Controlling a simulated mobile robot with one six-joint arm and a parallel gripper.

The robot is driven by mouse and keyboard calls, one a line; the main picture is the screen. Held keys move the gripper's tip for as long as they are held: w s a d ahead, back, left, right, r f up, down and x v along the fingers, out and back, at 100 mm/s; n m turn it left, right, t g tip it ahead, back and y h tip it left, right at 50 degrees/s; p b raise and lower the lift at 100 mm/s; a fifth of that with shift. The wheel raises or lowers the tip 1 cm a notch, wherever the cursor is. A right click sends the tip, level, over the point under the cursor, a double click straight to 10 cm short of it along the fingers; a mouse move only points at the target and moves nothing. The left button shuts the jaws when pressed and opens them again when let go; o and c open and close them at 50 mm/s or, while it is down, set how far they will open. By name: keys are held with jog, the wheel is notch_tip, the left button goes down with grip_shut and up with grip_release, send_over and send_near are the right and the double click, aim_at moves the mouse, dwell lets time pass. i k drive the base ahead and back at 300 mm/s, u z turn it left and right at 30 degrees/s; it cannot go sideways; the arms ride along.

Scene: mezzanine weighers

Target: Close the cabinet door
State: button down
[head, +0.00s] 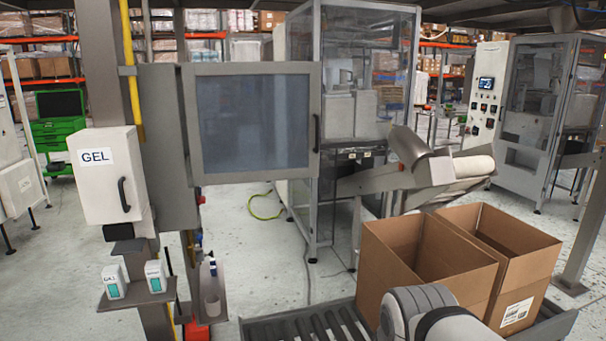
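The cabinet door (254,122) has a grey metal frame and a bluish see-through pane. It stands open, swung out to the right of the narrow grey cabinet body (165,140) on the column. Its hinge side is at the left, and a dark upright handle (316,133) is on its right edge. The inside of the cabinet cannot be seen clearly. My gripper is not in view; only a grey and white part of my arm shows at the bottom, below and right of the door and apart from it.
A white GEL box (105,175) with a black handle hangs left of the cabinet, above a small shelf (137,296) with two packs. Open cardboard boxes (428,262) stand on a roller conveyor (315,322) at the lower right. Clear floor (260,260) lies below the door.

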aim_at(258, 121)
jog(key=z, duration=0.05)
jog(key=i, duration=1)
jog(key=u, duration=0.05)
